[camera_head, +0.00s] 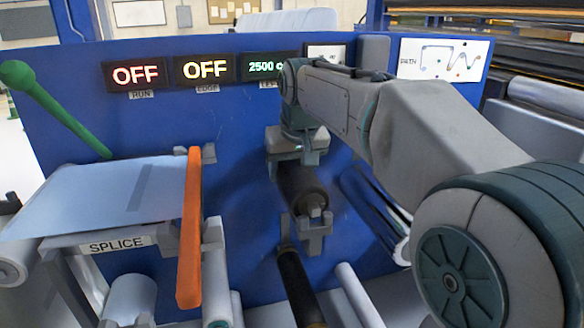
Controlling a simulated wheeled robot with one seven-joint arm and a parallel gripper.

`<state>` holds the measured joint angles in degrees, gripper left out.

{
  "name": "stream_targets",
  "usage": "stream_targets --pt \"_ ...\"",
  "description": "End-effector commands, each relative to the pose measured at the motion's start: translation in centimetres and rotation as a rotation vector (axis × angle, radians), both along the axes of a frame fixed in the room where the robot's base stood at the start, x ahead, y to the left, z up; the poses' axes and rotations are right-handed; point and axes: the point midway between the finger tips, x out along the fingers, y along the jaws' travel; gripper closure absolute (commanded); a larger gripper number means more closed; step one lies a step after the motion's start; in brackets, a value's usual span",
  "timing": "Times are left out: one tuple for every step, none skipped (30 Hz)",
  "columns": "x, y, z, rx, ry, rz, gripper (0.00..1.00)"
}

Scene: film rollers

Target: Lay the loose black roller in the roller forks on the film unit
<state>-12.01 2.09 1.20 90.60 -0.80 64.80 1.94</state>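A dark roller (302,187) slants toward me below my gripper, in front of the blue panel of the film unit. Its near end is at the upturned prongs of a grey roller fork (314,236); I cannot tell whether it rests in them or hangs just above. Its far end is hidden behind my gripper (305,160). The gripper points down over the roller's far part; its fingertips are too small and covered to tell whether they grip it. A second black roller (297,285) lies lower, in front of the fork, running off the bottom edge. I cannot tell which roller is the loose one.
A splice table (95,205) with an orange bar (189,230) stands at left, near a green-knobbed lever (55,105). Pale rollers (357,295) flank the lower black roller. Displays (205,69) line the panel top. My arm covers much of the right side.

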Motion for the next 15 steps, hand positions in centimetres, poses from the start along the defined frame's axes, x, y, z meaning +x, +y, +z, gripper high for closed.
stream_targets --pt "0.01 0.0 0.14 0.001 -0.003 0.0 0.81" --pt "0.01 0.0 0.13 0.001 -0.003 0.0 0.81" --pt "0.0 0.0 0.11 0.001 -0.003 0.0 0.81" --pt "-0.01 -0.01 0.07 0.001 -0.003 0.0 0.81" --pt "-0.01 -0.01 0.03 0.001 -0.003 0.0 0.81" --pt "-0.03 -0.02 -0.05 0.001 -0.003 0.0 0.81" --pt "-0.05 -0.03 -0.12 0.001 -0.003 0.0 0.81" --pt "-0.08 -0.04 -0.2 0.001 -0.003 0.0 0.81" --pt "-0.1 -0.04 -0.32 0.0 -0.002 0.0 0.81" --pt "-0.13 -0.06 -0.4 0.0 -0.002 0.0 0.81" --pt "-0.15 -0.07 -0.49 0.0 -0.002 0.0 0.81" --pt "-0.19 -0.08 -0.61 0.0 -0.002 0.0 0.81" --pt "-0.22 -0.09 -0.68 0.0 -0.002 0.0 0.81" --pt "-0.24 -0.1 -0.74 0.001 -0.003 0.0 0.81" --pt "-0.27 -0.11 -0.81 0.001 -0.003 0.0 0.81"
